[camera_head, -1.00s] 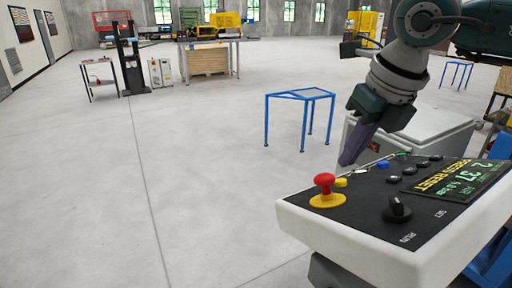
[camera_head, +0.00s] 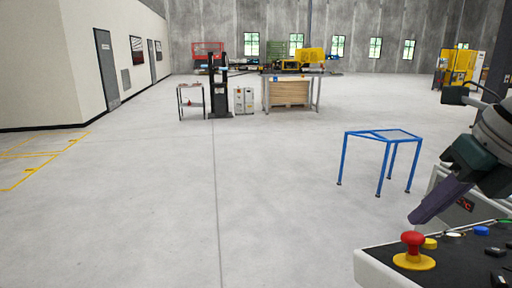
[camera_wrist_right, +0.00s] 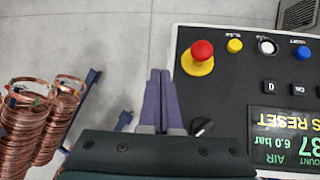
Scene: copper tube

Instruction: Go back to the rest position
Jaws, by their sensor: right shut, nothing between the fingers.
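My right gripper (camera_head: 416,219) comes in from the right edge of the head view, purple fingers pointing down and left. It is shut and empty. In the head view its tips show just above the red mushroom button (camera_head: 412,239) on the control panel (camera_head: 376,263). In the right wrist view the shut gripper (camera_wrist_right: 158,75) shows beside the panel's left edge, and the red button (camera_wrist_right: 202,50) lies to the right of the fingertips, apart from them. The panel's text reads "6.0 bar". My left gripper is in neither view.
Copper tube coils (camera_wrist_right: 65,110) stand at the left of the wrist view, beside a blue frame part (camera_wrist_right: 88,90). A blue stand (camera_head: 382,135) is on the floor beyond the panel. A workbench (camera_head: 292,75) is far back. The floor at centre and left is clear.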

